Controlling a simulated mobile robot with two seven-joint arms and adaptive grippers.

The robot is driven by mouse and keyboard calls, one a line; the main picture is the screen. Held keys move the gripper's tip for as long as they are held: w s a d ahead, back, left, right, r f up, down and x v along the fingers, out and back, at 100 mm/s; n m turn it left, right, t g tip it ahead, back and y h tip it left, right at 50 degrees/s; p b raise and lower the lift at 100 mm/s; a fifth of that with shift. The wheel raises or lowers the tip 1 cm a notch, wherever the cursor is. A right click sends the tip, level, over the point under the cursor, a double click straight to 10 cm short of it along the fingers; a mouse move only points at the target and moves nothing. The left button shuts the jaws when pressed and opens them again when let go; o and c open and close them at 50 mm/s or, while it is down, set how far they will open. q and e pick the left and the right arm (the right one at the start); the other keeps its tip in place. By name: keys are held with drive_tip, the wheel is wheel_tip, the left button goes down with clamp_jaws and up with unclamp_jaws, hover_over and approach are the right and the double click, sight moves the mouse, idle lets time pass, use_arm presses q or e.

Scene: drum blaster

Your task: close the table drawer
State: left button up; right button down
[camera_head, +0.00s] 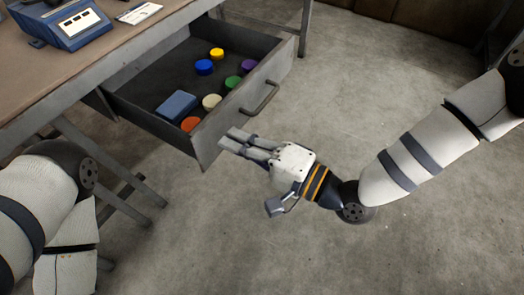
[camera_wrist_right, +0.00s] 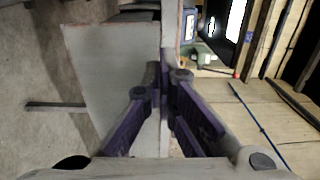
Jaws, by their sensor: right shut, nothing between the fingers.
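The table drawer (camera_head: 140,122) is grey metal and stands pulled out from under the table (camera_head: 60,85) in the head view. Its front panel (camera_head: 215,135) carries a bar handle (camera_head: 262,98). My right gripper (camera_head: 233,140) is shut and empty, with its fingertips at the outer face of the front panel, near the end left of the handle. I cannot tell whether they touch it. The right wrist view shows the closed fingers (camera_wrist_right: 160,75) beside a grey panel (camera_wrist_right: 110,75). My left arm shows at the lower left; its gripper is out of view.
The drawer holds a blue box (camera_head: 177,105) and several round coloured lids, including an orange one (camera_head: 190,124). A blue device (camera_head: 68,25) and a white card (camera_head: 139,13) lie on the tabletop. Concrete floor (camera_head: 370,90) is open beyond the drawer.

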sight(204, 127)
drive_tip(key=shift+x, duration=2.3)
